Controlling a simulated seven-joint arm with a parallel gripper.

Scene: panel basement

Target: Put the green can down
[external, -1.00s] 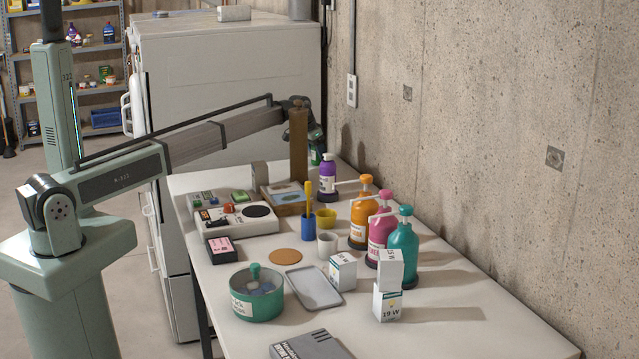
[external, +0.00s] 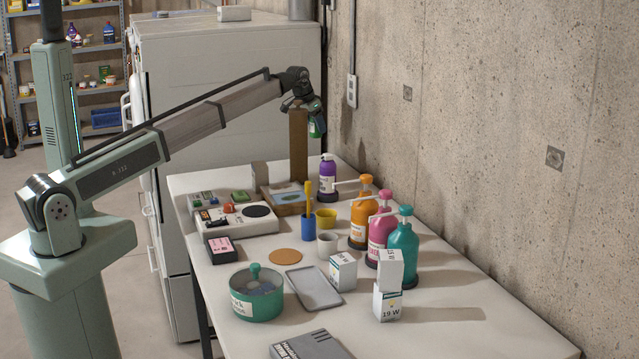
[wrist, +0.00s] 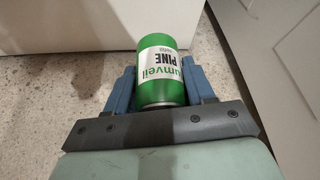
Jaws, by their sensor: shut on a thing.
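The green can (wrist: 162,72) has a white label reading PINE and sits between the two blue fingers of my gripper (wrist: 160,88) in the wrist view. My gripper is shut on it. In the external view the can (external: 317,127) hangs in my gripper (external: 312,112) at the far end of the table, raised in the air beside the top of a brown post. The white table (external: 460,310) lies below and nearer. The can's far side is hidden.
The brown post (external: 298,148) stands close to the can. A purple bottle (external: 327,178) and orange (external: 361,220), pink (external: 381,235) and teal (external: 403,250) pump bottles line the wall side. A white cabinet (external: 230,80) stands behind. The table's near right is clear.

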